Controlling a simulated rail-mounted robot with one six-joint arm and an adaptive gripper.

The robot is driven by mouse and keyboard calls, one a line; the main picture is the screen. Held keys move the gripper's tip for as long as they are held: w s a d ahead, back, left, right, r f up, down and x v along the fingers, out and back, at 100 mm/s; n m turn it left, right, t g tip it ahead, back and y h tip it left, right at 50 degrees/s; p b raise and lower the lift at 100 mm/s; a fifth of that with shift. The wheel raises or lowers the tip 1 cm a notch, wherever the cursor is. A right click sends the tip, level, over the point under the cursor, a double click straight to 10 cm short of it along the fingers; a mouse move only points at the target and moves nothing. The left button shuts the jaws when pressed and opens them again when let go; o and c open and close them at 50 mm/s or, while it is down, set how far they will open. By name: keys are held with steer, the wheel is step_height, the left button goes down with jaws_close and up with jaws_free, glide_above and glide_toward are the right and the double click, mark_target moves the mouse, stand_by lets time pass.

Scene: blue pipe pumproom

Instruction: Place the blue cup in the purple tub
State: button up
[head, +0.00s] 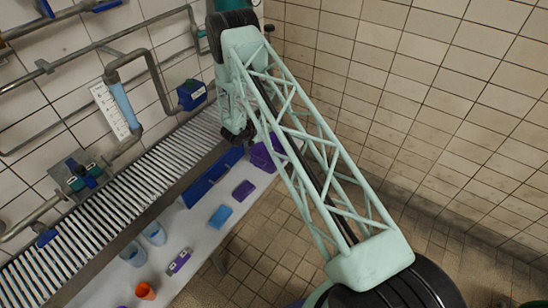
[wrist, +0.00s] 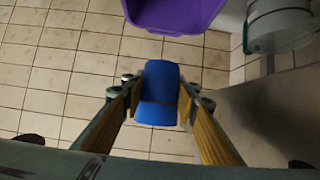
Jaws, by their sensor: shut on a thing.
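My gripper (wrist: 158,92) is shut on the blue cup (wrist: 158,82), which sits between its two fingers in the wrist view. The purple tub (wrist: 174,14) shows at the top of the wrist view, just beyond the cup and apart from it in the picture. In the head view the purple tub (head: 263,157) stands at the far end of the white table, partly hidden behind my arm. I cannot make out the held cup in the head view.
A slatted roller conveyor (head: 130,190) and wall pipes run along the left.

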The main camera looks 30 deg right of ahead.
steer(key=shift+f, duration=0.15)
step_height(320, 180, down, 13)
steer(key=b, duration=0.2)
stand_by(0.8)
steer(key=shift+f, duration=0.2)
steer(key=shift+f+b, duration=0.3)
steer(key=shift+f, duration=1.9)
steer(key=shift+f+b, duration=0.55)
steer(key=shift+b, duration=0.1)
steer(key=o, duration=0.9)
steer(key=shift+s, duration=0.1)
